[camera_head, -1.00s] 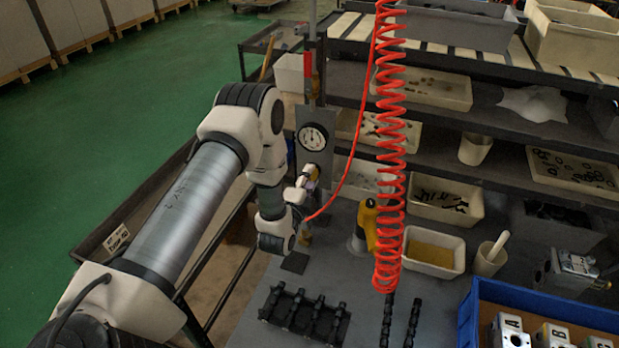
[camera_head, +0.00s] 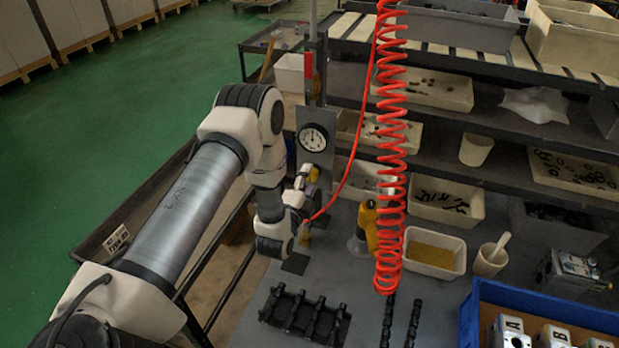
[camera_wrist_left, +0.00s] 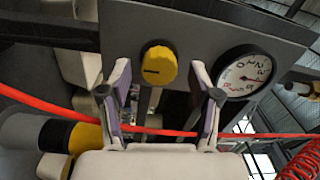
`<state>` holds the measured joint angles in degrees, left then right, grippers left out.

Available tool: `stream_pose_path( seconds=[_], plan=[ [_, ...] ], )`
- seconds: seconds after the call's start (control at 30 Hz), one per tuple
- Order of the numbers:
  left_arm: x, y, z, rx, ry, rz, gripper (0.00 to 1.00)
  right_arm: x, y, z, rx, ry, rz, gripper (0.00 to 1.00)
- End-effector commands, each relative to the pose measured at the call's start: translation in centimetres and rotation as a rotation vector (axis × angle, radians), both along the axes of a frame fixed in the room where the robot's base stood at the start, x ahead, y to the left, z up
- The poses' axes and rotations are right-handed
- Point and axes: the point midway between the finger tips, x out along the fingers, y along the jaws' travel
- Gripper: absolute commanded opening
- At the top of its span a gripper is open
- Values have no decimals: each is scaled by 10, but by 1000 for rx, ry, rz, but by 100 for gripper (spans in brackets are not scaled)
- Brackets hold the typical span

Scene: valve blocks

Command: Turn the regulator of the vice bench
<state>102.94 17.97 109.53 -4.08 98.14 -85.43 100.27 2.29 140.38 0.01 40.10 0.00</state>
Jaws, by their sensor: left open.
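The regulator's yellow knob (camera_wrist_left: 158,65) sits on a grey panel (camera_wrist_left: 205,25) in the left wrist view. A dark line marks its face. Beside it on the panel is a round white pressure gauge (camera_wrist_left: 243,73), which also shows in the head view (camera_head: 313,137). My left gripper (camera_wrist_left: 160,82) is open, with one purple-lined finger on each side of the knob in the picture. Gaps show between fingers and knob, and I cannot tell how near the tips are in depth. In the head view my left gripper (camera_head: 308,183) is below the gauge, partly hidden by its own wrist.
A red coiled hose (camera_head: 390,150) hangs right of the arm; its thin line passes the gripper and crosses the wrist view. A yellow-handled tool (camera_head: 368,226) stands nearby. A black rack (camera_head: 303,316) lies on the bench, and a blue crate (camera_head: 540,305) stands at right.

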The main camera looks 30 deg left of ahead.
Motion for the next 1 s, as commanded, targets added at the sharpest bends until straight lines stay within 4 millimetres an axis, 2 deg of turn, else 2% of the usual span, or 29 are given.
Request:
stream_pose_path(
  seconds=[0.2, 0.33, 1.0],
  plan=[
    [-43, -10, -2, -2, 4, 1, 63, 0, 0, 0, 0, 0, 0, 100],
    [-58, -13, -2, -1, 0, 1, 63, 0, 0, 0, 0, 0, 0, 100],
    [-61, -14, -2, -1, 0, 1, 63, 0, 0, 0, 0, -1, 0, 100]
  ],
)
